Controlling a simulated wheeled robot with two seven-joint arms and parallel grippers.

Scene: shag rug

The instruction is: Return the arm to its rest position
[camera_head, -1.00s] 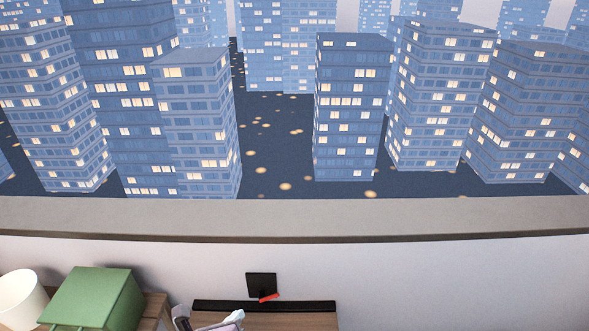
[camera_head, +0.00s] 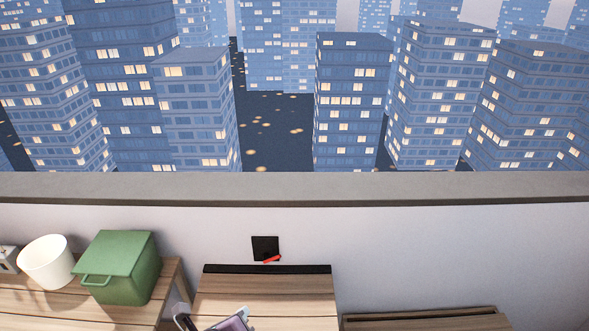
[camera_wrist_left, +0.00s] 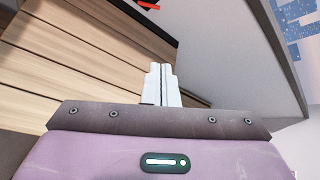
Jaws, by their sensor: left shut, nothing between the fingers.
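My left gripper (camera_head: 184,318) shows at the bottom edge of the head view, over the front of the middle wooden surface, with part of its purple-grey body in sight. In the left wrist view its two pale fingers (camera_wrist_left: 162,84) are together with nothing between them. They point toward a wooden surface (camera_wrist_left: 75,55) and stand apart from any object. My right gripper is in neither view.
A green lidded box (camera_head: 122,270) and a white bucket (camera_head: 47,262) stand on the left wooden table (camera_head: 150,312). A black square with a red piece (camera_head: 266,247) is behind the middle wooden surface (camera_head: 290,296). Another wooden top (camera_head: 420,321) is at lower right.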

